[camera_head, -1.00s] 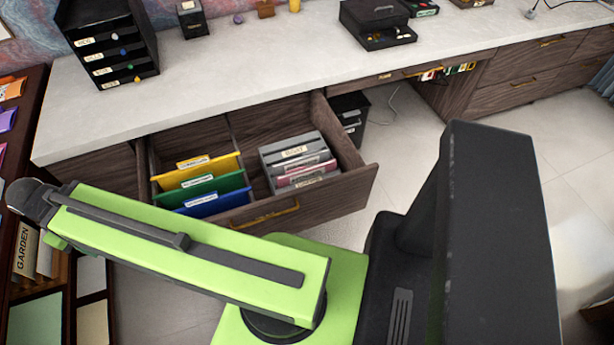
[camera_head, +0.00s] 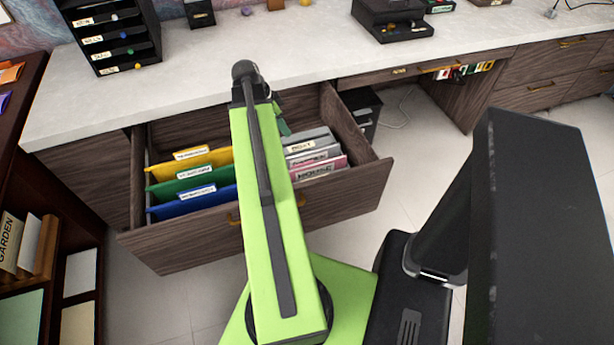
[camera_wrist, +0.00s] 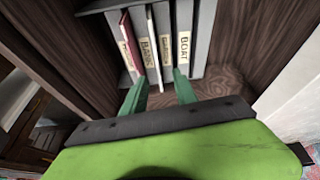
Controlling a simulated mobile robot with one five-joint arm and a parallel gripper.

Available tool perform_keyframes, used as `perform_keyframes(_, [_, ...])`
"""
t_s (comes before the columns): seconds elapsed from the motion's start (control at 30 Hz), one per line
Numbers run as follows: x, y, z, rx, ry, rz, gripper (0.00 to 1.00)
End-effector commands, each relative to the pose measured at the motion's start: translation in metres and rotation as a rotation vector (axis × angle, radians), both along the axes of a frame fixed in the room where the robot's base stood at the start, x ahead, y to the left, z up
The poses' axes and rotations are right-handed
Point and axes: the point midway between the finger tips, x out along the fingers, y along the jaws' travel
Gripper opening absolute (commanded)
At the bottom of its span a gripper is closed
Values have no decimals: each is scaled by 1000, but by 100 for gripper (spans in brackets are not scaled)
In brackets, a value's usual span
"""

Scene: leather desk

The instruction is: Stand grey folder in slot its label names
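A grey folder labelled BOAT (camera_wrist: 188,20) stands in the open drawer, at the back of a row of folders; it also shows in the head view (camera_head: 316,134). The folders in front of it include ones labelled BANK (camera_wrist: 148,50) and HOUSE (camera_head: 318,170), the latter pinkish. My gripper (camera_wrist: 160,82) is over the drawer with its two green fingers apart and nothing seen held between them. The fingertips point towards the folder row. In the head view my arm covers part of the drawer and most of the gripper.
Yellow (camera_head: 190,162), green (camera_head: 192,180) and blue (camera_head: 196,203) hanging files fill the drawer's left side. A bookcase (camera_head: 45,190) at left holds a spine labelled GARDEN (camera_head: 10,240). The pale desktop (camera_head: 205,70) behind carries a black labelled drawer unit (camera_head: 112,40).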

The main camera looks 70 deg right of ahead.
Motion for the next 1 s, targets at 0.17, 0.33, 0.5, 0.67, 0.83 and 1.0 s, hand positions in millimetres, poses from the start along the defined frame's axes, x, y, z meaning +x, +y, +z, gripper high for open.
perform_keyframes(0.17, [-22, -12, -3, -27, -4, -95, 35])
perform_keyframes(0.33, [-24, -14, -14, -27, -4, -92, 35])
perform_keyframes(0.5, [-32, -20, -47, -26, -3, -91, 35])
perform_keyframes(0.67, [-42, -29, -81, -27, -4, -90, 35])
perform_keyframes(0.83, [-53, -37, -113, -26, -4, -89, 35])
perform_keyframes(1.0, [-57, -40, -117, -25, -4, -87, 35])
